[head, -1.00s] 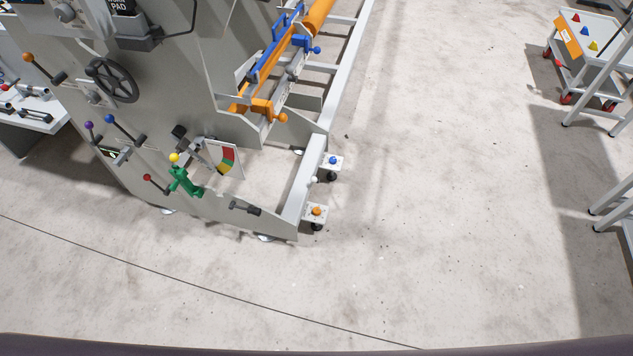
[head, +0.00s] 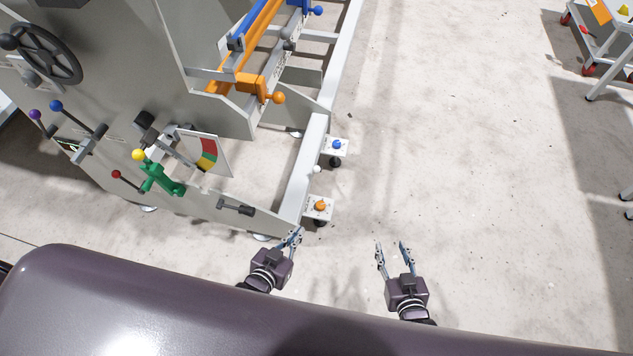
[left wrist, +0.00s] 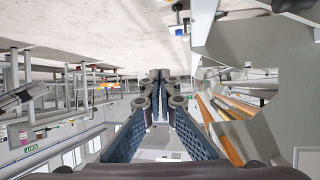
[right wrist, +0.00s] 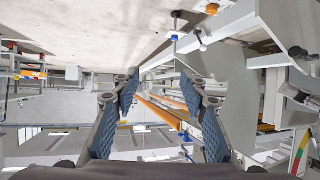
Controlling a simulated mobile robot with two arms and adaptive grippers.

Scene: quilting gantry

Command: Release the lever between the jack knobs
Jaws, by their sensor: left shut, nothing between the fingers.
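A small white-tipped lever (head: 317,169) sits on the gantry's pale base rail. It lies between the blue jack knob (head: 336,145) and the orange jack knob (head: 320,206), each on a white plate. The lever also shows near the top of the right wrist view (right wrist: 199,40). My left gripper (head: 297,233) is shut and empty, just in front of the orange knob in the head view. Its fingertips meet in the left wrist view (left wrist: 160,76). My right gripper (head: 391,244) is open and empty, right of the orange knob and apart from it.
The grey gantry side panel (head: 120,95) stands at left, with a handwheel (head: 45,52), colored levers and a green handle (head: 162,180). The pale rail (head: 300,185) runs up and back. The floor (head: 460,150) right of the knobs is clear. A cart (head: 605,40) stands far right.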

